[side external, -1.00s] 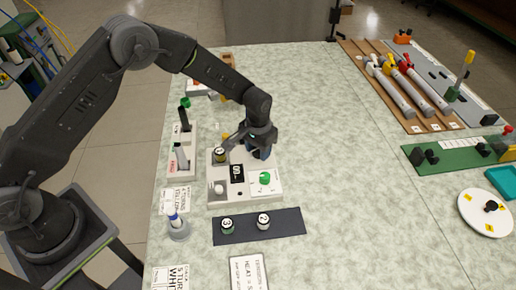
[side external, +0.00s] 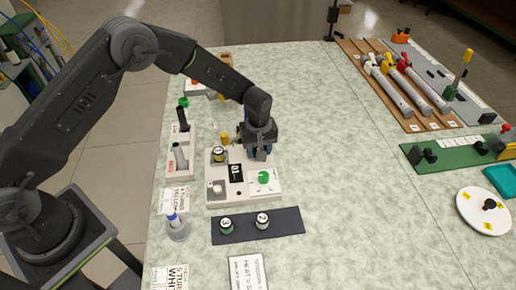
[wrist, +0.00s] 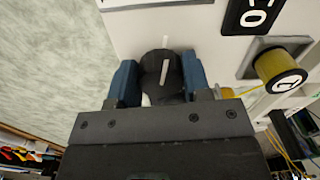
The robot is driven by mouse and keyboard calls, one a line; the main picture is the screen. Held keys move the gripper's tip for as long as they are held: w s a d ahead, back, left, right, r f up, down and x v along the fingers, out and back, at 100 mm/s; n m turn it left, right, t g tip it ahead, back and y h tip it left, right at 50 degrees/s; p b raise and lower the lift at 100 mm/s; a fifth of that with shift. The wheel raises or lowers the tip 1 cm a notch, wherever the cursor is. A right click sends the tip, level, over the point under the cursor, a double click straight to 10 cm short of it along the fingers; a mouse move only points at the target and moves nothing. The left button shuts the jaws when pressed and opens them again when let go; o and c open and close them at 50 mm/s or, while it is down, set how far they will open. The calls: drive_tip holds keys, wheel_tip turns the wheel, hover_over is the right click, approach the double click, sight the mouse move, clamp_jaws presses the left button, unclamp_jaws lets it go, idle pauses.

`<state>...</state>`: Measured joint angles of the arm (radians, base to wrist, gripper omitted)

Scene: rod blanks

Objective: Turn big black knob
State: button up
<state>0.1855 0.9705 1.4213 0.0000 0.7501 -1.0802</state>
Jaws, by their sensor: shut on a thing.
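The big black knob (wrist: 165,68) has a white line across its top. It shows in the wrist view between the two blue fingers of my gripper (wrist: 160,80). My gripper is shut on the knob, with one finger on each side. In the side view my gripper (side external: 258,153) points down at the back right of the white panel (side external: 212,199) and hides the knob.
A dark mat (side external: 243,229) with two numbered cylinders lies in front.

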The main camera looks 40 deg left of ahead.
drive_tip(key=n, duration=0.7)
drive_tip(key=shift+w+d, duration=0.1)
drive_tip(key=shift+w, duration=0.05)
drive_tip(key=n, duration=0.7)
drive_tip(key=shift+w, duration=0.15)
idle(0.4)
drive_tip(key=o, duration=0.9)
drive_tip(key=shift+r, duration=6.95)
